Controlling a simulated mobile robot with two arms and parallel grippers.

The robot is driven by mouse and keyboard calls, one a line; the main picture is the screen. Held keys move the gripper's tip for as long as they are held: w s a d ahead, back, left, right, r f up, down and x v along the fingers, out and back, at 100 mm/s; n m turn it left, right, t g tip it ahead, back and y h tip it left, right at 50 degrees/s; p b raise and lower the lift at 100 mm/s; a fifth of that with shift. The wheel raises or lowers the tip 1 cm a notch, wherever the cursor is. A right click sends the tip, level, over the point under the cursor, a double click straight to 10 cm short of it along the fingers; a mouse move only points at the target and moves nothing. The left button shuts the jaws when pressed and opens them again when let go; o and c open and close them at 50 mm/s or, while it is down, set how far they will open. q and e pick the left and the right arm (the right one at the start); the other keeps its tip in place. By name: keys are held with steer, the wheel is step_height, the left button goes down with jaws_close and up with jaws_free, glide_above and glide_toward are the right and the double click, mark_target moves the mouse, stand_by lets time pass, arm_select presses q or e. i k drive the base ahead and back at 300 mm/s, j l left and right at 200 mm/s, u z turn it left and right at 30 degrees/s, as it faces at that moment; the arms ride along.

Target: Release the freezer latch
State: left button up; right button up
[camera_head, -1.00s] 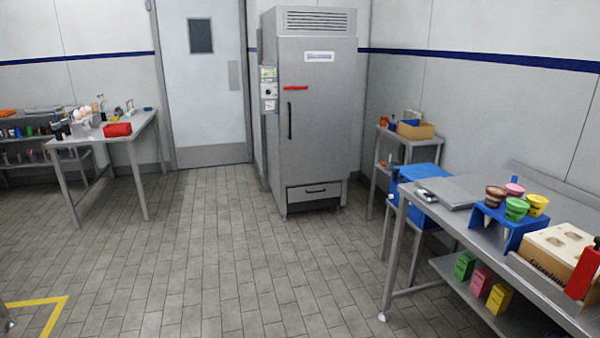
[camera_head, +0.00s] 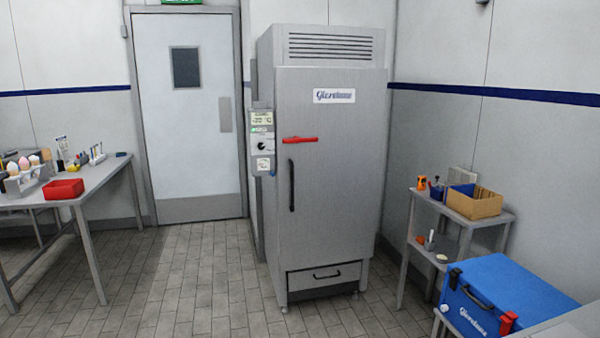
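The freezer (camera_head: 340,200) is a tall grey upright cabinet in the middle of the head view, with its door shut. Its red latch (camera_head: 300,140) lies roughly horizontal near the left edge of the door, above a black vertical handle (camera_head: 292,185). A control panel with a dial (camera_head: 263,146) is on the freezer's left side. Neither of my grippers is in view.
A small shelf (camera_head: 455,212) with a cardboard box (camera_head: 474,201) and a blue cool box (camera_head: 510,295) are at the right. The tiled floor (camera_head: 195,275) before the freezer is clear.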

mark_target(295, 140)
steer(key=i, duration=0.9)
steer(key=i+z, duration=0.2)
steer(key=z, duration=0.5)
steer(key=i+j+z, duration=0.45)
steer(key=i+j, duration=0.6)
steer(key=i, duration=0.15)
